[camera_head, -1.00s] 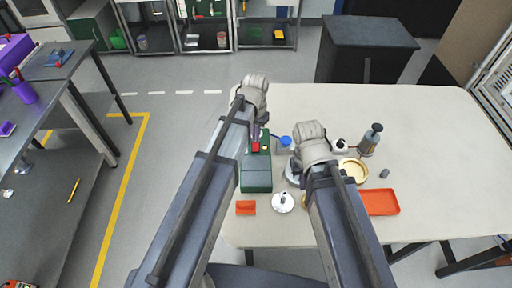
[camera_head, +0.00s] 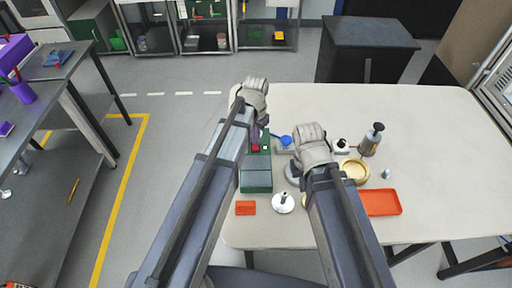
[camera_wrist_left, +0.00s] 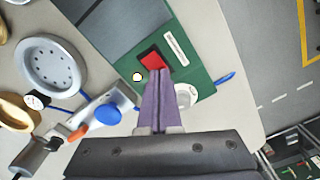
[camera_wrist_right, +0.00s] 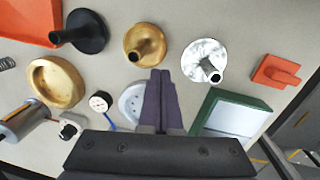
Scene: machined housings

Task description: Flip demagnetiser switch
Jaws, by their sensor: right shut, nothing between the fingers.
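The demagnetiser is a green box with a grey top plate (camera_head: 257,177); its green panel (camera_wrist_left: 190,62) carries a red rocker switch (camera_wrist_left: 151,58), a white label and a small pale round lamp. The switch also shows partly in the head view (camera_head: 256,147). My left gripper (camera_wrist_left: 158,72) has its purple fingers together, with the tips at the near edge of the red switch; whether they touch it I cannot tell. My right gripper (camera_wrist_right: 159,72) is shut and empty above the table, over the grey perforated dish (camera_wrist_right: 131,104), left of the demagnetiser in its wrist view.
A blue-knobbed device (camera_wrist_left: 108,116) and a dial gauge (camera_wrist_right: 101,102) stand close to the demagnetiser. Brass and steel flanged parts, an orange block (camera_head: 245,208), an orange tray (camera_head: 382,202) and a bottle (camera_head: 370,140) surround the right gripper. The table's far right is clear.

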